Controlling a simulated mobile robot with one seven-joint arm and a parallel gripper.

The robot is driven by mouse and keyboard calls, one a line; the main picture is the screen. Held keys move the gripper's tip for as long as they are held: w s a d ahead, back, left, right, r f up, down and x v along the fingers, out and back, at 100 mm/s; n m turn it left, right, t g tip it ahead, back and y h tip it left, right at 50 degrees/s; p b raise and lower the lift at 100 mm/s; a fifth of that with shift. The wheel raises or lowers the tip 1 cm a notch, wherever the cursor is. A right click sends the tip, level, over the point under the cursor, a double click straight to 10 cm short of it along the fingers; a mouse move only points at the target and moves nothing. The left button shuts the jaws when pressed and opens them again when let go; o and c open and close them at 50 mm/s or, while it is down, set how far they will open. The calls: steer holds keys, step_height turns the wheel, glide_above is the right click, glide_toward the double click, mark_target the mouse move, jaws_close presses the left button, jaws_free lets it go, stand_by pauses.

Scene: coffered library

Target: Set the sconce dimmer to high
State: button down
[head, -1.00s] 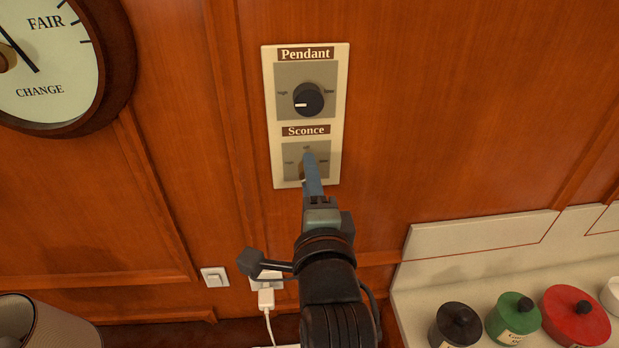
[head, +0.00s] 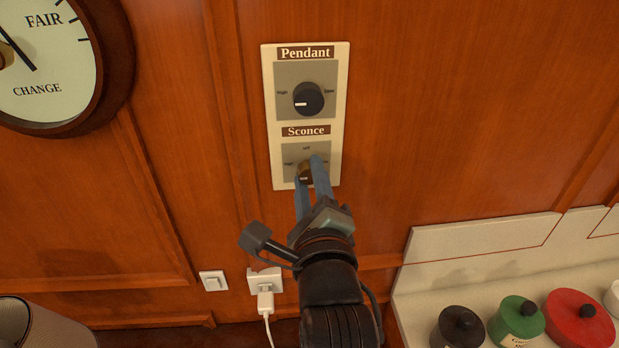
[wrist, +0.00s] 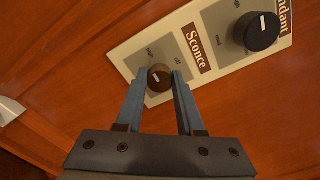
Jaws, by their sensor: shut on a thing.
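The Sconce dimmer is the lower knob on a cream wall plate (head: 335,140). Its brown sconce knob (head: 305,174) sits between the two blue fingers of my gripper (head: 309,169), which is shut on it. In the wrist view the sconce knob (wrist: 160,80) shows between the fingertips of my gripper (wrist: 161,73), one on each side. A pale pointer mark shows on the knob, toward its lower left in the head view. "High" is at left and "off" at top; the right label is hidden by a finger.
The black Pendant knob (head: 308,98) is just above, its mark toward "high" at left. A round dial (head: 45,60) hangs at upper left. A wall switch (head: 213,281) and a plugged-in charger (head: 265,301) are below. Lidded pots (head: 515,320) stand at lower right.

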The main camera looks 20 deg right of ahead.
stand_by(0.3)
steer(key=c, duration=0.5)
jaws_free()
steer(key=shift+p+v, duration=1.75)
steer(key=shift+v, duration=4.75)
